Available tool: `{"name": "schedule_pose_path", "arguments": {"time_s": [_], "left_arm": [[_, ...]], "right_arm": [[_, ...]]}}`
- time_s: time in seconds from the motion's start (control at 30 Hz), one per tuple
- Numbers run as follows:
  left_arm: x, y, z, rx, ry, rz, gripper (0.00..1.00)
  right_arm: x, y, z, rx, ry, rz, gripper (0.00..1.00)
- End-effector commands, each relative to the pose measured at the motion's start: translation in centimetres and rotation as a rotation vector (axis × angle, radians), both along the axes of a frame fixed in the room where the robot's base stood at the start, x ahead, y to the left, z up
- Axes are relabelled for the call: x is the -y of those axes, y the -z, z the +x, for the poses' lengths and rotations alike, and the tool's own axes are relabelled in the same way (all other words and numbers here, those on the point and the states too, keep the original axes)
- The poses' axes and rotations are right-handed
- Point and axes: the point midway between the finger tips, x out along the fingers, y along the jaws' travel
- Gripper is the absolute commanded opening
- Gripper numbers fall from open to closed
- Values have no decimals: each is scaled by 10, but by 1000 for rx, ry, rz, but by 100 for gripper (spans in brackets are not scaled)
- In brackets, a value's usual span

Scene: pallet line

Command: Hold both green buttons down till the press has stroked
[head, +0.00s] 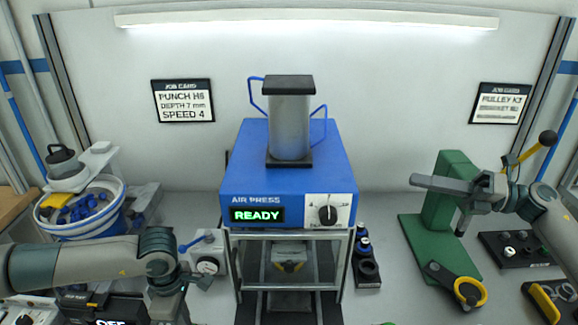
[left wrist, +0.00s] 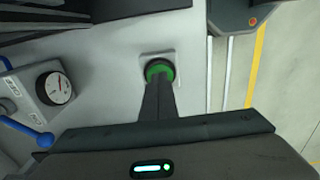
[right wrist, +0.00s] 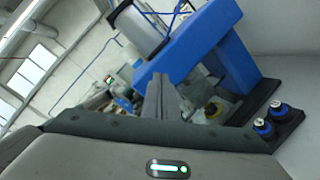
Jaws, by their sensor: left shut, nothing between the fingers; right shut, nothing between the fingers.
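The blue air press (head: 288,170) stands at the middle back of the bench; its display (head: 257,215) reads READY. One green button (left wrist: 160,70) shows in the left wrist view, in a dark collar on a pale base. My left gripper (left wrist: 158,82) is shut, its fingertips overlapping that button; I cannot tell if they touch or press it. A green sliver of another button (head: 390,323) shows at the head view's bottom edge. My right gripper (head: 418,181) is shut and empty, raised over the green stand at the right, well away from that button.
The green stand (head: 441,200) is beside my right arm. A white bucket of blue parts (head: 82,230) and a dial gauge (head: 207,265) are at the left. Blue-ringed parts on a black rack (head: 366,268) stand right of the press. The bench front between rack and stand is clear.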

Motion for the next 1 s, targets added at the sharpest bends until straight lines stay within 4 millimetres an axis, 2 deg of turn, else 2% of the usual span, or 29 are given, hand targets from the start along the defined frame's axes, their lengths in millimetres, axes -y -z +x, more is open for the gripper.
{"name": "schedule_pose_path", "arguments": {"time_s": [0.03, 0.1, 0.3, 0.47, 0.6, 0.73, 0.83, 0.9, 1.0], "left_arm": [[0, 0, 0, 0, 0, 0, 0], [0, 0, 0, 0, 0, 0, 0], [0, 0, 0, 0, 0, 0, 0], [0, 0, 0, 0, 0, 0, 0], [0, 0, 0, 0, 0, 0, 0], [0, 0, 0, 0, 0, 0, 0], [0, 0, 0, 0, 0, 0, 0], [0, 0, 0, 0, 0, 0, 0], [0, 0, 0, 0, 0, 0, 0]], "right_arm": [[-16, 12, -6, -4, -37, -42, 0], [-36, 32, -15, -13, -84, -103, 0], [-85, 89, -47, -29, -228, -279, 0], [-117, 136, -80, -34, -353, -428, 0], [-137, 178, -114, -30, -473, -566, 0], [-147, 217, -149, -4, -599, -721, 0], [-143, 242, -176, 62, -722, -892, 0], [-132, 251, -186, 136, -800, -1028, 0], [-109, 248, -184, 258, -878, -1216, 0]]}}
